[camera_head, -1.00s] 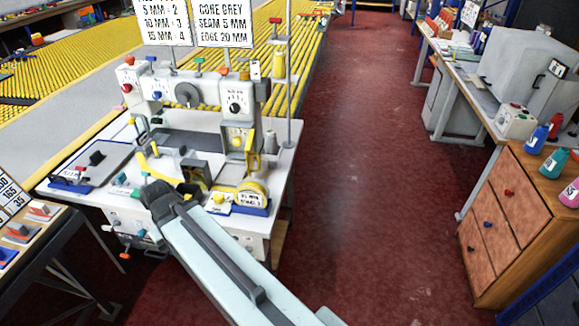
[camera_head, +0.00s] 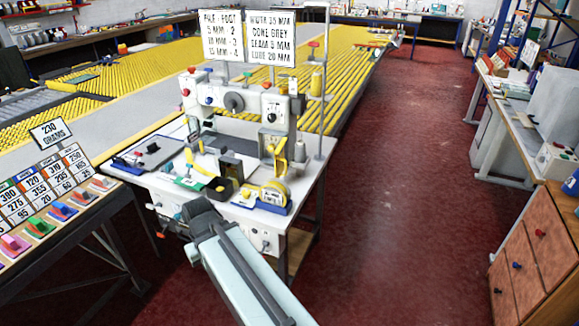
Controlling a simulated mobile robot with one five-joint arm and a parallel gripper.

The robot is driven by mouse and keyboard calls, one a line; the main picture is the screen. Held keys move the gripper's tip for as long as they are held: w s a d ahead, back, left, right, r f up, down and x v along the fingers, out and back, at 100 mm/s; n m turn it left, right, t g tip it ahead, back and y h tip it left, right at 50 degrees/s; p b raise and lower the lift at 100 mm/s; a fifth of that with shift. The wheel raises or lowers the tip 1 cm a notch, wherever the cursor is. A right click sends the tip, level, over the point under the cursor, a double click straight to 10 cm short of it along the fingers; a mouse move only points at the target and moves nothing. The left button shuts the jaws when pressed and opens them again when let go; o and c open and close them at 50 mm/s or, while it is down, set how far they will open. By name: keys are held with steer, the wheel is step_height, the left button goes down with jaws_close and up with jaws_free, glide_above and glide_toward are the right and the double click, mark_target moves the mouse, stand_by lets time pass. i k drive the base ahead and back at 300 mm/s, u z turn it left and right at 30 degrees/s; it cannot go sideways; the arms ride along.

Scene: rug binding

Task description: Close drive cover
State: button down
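The white sewing machine (camera_head: 270,112) stands on a pale worktable (camera_head: 308,172) left of centre, with knobs and a round dial on its front. A flat grey panel (camera_head: 135,161) with a black knob lies on the table's left side. I cannot tell which part is the drive cover, or whether it is open. A dark block (camera_head: 230,165) and yellow parts sit below the machine head. My arm reaches up from the bottom, its dark joint in front of the table's front edge.
A rack of number cards and coloured clips (camera_head: 50,195) stands at the left. A wooden drawer cabinet (camera_head: 535,255) and a workbench (camera_head: 510,125) line the right. The red floor (camera_head: 400,190) between them is clear. Yellow roller beds (camera_head: 345,75) lie behind the machine.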

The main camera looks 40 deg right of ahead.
mark_target(280, 163)
steer(key=u, duration=0.05)
steer(key=i, duration=0.85)
steer(key=z, duration=0.05)
